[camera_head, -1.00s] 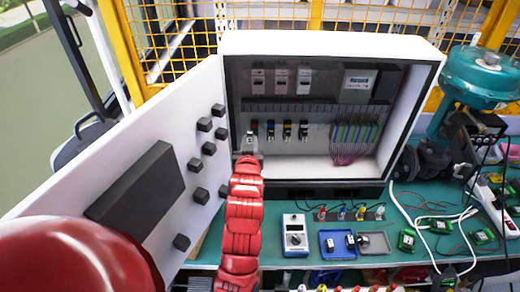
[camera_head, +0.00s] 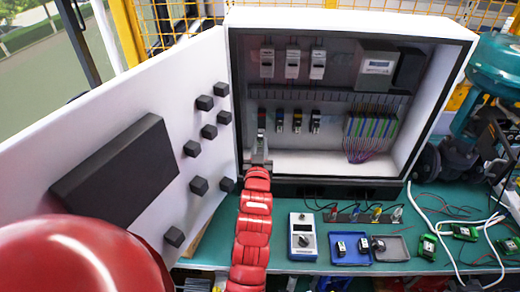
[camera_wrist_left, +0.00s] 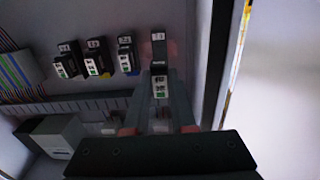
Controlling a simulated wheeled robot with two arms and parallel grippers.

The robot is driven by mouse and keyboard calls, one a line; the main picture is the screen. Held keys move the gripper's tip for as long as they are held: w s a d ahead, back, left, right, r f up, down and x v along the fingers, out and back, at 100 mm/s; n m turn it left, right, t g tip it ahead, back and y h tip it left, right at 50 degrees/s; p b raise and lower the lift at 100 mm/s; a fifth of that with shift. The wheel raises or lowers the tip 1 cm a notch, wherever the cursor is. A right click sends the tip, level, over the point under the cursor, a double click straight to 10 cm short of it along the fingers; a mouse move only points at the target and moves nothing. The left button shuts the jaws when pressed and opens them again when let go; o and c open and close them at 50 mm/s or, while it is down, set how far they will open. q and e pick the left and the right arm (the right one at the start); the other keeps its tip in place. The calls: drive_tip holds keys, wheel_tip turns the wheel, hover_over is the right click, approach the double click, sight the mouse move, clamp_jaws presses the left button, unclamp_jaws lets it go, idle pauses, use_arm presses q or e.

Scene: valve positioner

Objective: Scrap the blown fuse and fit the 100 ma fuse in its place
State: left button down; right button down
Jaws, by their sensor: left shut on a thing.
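A row of small black fuse modules sits on the cabinet's back wall, such as the second one (camera_head: 279,120). My left gripper (camera_head: 261,142) is at the leftmost module (camera_head: 262,118). My right gripper is not in view.
A grey tray (camera_head: 395,256) is beside the blue tray, with one piece near their shared edge. A tester with a knob (camera_head: 302,240) stands left of them. The open cabinet door (camera_head: 120,110) fills the left side. Green boards and cables lie at right.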

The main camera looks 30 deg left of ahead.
sight(262, 123)
use_arm(q)
drive_tip(key=shift+w+a, duration=0.2)
drive_tip(key=shift+w, duration=0.2)
drive_tip(key=b+x, duration=0.1)
drive_tip(key=x, duration=0.3)
drive_tip(key=shift+w+a+f, duration=0.15)
drive_tip(key=shift+w, duration=0.1)
drive_tip(key=shift+w+a+b, duration=0.3)
drive_tip(key=shift+w+b, duration=0.05)
drive_tip(key=shift+w, duration=0.3)
drive_tip(key=shift+w+a+b, duration=0.1)
drive_tip(key=shift+w+b, duration=0.15)
drive_tip(key=shift+b, duration=0.3)
